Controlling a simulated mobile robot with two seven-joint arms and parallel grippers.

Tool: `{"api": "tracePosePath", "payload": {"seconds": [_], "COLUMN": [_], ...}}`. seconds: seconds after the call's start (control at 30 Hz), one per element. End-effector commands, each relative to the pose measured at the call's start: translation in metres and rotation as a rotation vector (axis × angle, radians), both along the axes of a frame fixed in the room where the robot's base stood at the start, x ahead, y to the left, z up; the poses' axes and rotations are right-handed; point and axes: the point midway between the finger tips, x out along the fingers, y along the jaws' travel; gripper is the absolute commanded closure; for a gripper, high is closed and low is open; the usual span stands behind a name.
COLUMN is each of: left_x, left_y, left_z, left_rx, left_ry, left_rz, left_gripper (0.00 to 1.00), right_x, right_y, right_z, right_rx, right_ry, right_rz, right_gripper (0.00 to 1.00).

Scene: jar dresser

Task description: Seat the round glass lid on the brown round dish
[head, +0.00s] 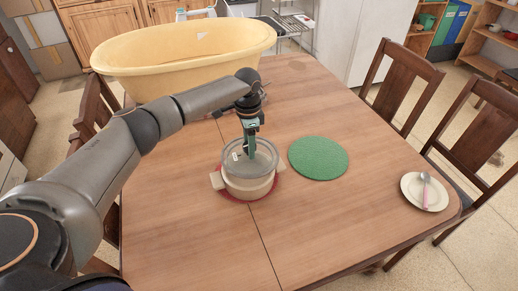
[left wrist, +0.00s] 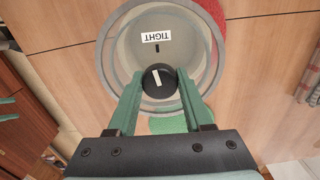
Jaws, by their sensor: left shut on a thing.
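The brown round dish (head: 247,188) is pale tan with side handles and stands on a red round mat (head: 276,190) near the table's middle. The round glass lid (head: 232,162) is over the dish, roughly level, at or just above its rim; I cannot tell whether they touch all round. My left gripper (head: 250,152) points down at the lid's centre. In the left wrist view the gripper (left wrist: 160,88) is shut on the lid's dark knob (left wrist: 158,76), and the glass lid (left wrist: 190,55) shows a "TIGHT" label. The lid hides most of the dish there. My right gripper is not in view.
A green round mat (head: 318,158) lies bare to the right of the dish. A white plate (head: 413,200) with a spoon is at the table's right. A large yellow tub (head: 180,55) is at the back left. The table front is clear.

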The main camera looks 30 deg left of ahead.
Motion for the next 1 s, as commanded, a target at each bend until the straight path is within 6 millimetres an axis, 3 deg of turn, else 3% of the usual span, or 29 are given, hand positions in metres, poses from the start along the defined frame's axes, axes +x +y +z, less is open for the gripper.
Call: {"api": "tracePosePath", "payload": {"seconds": [0.37, 1.0], "left_x": [0.002, 0.002], "left_y": [0.01, 0.01], "left_z": [0.0, -0.036], "left_rx": [0.002, 0.003], "left_ry": [-0.003, -0.004], "left_rz": [0.034, 0.034], "left_gripper": [1.0, 1.0], "right_x": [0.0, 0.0], "right_y": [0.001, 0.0], "right_z": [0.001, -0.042], "right_rx": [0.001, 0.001], "right_ry": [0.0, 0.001], "right_rz": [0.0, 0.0], "right_gripper": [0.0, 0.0]}}
